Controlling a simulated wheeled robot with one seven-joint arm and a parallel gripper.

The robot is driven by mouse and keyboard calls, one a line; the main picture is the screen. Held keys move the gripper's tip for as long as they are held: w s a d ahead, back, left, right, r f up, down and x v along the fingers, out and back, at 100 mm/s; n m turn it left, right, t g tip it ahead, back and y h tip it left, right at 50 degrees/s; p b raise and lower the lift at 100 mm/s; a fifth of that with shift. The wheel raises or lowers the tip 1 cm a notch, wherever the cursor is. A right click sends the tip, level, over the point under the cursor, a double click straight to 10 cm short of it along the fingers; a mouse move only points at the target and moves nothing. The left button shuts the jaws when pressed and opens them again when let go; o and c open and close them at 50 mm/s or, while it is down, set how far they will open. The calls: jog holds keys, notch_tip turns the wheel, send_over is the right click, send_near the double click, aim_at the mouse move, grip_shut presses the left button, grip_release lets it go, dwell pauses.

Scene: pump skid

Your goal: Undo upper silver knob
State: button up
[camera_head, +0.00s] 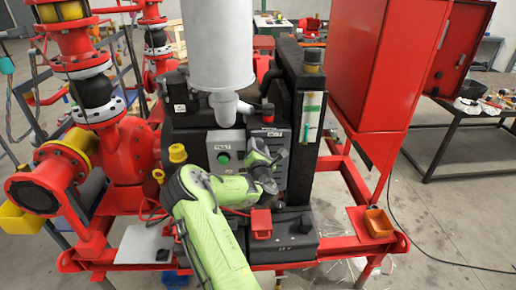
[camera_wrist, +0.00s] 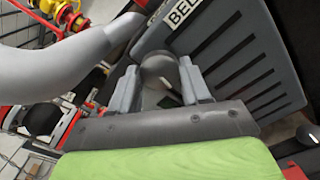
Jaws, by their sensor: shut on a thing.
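The upper silver knob (camera_wrist: 158,72) shows in the wrist view as a rounded grey shape between the two fingers of my gripper (camera_wrist: 160,88). The fingers stand on either side of it, shut on it, and hide part of its sides. In the head view my green arm reaches up to the front of the pump unit, and my gripper (camera_head: 262,158) is at the dark grey louvred panel there. The knob cannot be made out in that view, and a lower knob cannot be told apart either.
A grey louvred cover (camera_wrist: 235,50) with a partly seen "BEL" label lies close beside my gripper. A control box with a green button (camera_head: 223,158) is left of it.

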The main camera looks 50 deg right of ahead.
jog(key=m, duration=0.4)
jog(key=shift+m, duration=0.3)
jog(key=m, duration=0.4)
jog(key=shift+b, duration=0.35)
jog(key=m+b, duration=0.1)
jog(key=m, duration=0.4)
jog(key=shift+f+b, duration=0.15)
jog(key=shift+b, duration=0.25)
jog(key=m+b, duration=0.3)
jog(key=shift+f+m, duration=0.1)
jog(key=shift+m, duration=0.2)
jog(key=m+b, duration=0.4)
jog(key=b, duration=0.2)
jog(key=shift+f+m, duration=0.15)
jog(key=shift+m, duration=0.15)
jog(key=m+b, duration=0.3)
jog(key=b, duration=0.2)
jog(key=shift+m, duration=0.3)
jog(key=m+b, duration=0.3)
jog(key=b, duration=0.1)
jog(key=shift+m, duration=0.3)
jog(key=m+b, duration=0.3)
jog(key=m, duration=0.1)
jog(key=shift+m+b, duration=0.3)
jog(key=shift+a+r, duration=0.1)
jog(key=shift+r, duration=0.1)
